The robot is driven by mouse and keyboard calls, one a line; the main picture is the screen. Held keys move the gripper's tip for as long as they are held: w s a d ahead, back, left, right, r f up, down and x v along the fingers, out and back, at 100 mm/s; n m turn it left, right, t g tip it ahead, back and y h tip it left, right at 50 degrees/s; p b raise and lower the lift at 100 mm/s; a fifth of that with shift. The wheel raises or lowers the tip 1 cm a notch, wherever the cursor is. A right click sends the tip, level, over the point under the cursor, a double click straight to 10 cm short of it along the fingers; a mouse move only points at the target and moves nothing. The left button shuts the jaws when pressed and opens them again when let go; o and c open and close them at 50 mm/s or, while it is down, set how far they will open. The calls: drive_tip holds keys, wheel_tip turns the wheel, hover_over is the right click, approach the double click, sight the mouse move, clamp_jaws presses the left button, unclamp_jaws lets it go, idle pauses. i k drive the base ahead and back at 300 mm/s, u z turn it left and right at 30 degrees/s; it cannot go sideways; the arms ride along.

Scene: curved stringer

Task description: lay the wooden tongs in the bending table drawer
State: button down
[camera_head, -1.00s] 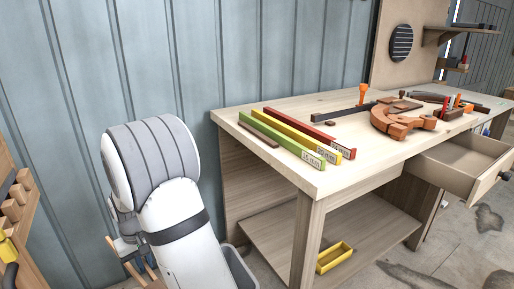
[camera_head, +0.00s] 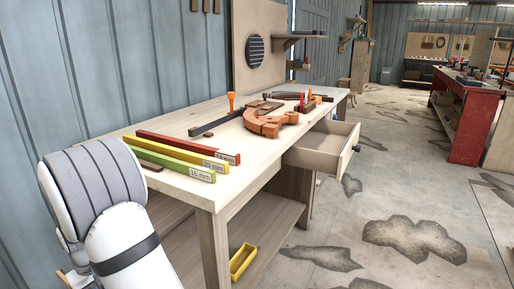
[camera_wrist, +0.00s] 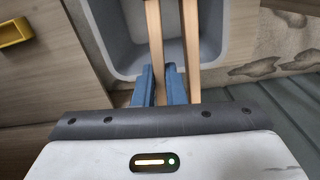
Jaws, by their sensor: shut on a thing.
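The wooden tongs show in the wrist view as two pale wooden strips (camera_wrist: 191,40) running up out of the picture; their far ends are out of view. My gripper (camera_wrist: 160,72), with blue fingers, is shut on the tongs. In the head view it is mostly hidden behind my arm at the lower left. The bending table drawer (camera_head: 349,150) stands pulled open at the right side of the bending table (camera_head: 172,180). Its inside is partly visible and looks empty. The gripper and tongs are well to the left of the drawer.
A grey bin (camera_wrist: 214,25) lies below the tongs. A yellow tray (camera_head: 243,262) sits on the table's lower shelf. Green, yellow and red bars (camera_head: 170,163) and an orange-brown curved form (camera_head: 268,122) lie on the tabletop. Open stained floor (camera_head: 410,240) lies to the right; a red bench (camera_head: 462,120) stands beyond.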

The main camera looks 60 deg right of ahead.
sight(330, 150)
drive_tip(key=k, duration=1.85)
drive_tip(key=z, duration=1.6)
drive_tip(key=i, duration=0.95)
drive_tip(key=k, duration=0.75)
drive_tip(key=z, duration=0.15)
drive_tip(key=i, duration=0.5)
drive_tip(key=u, duration=0.05)
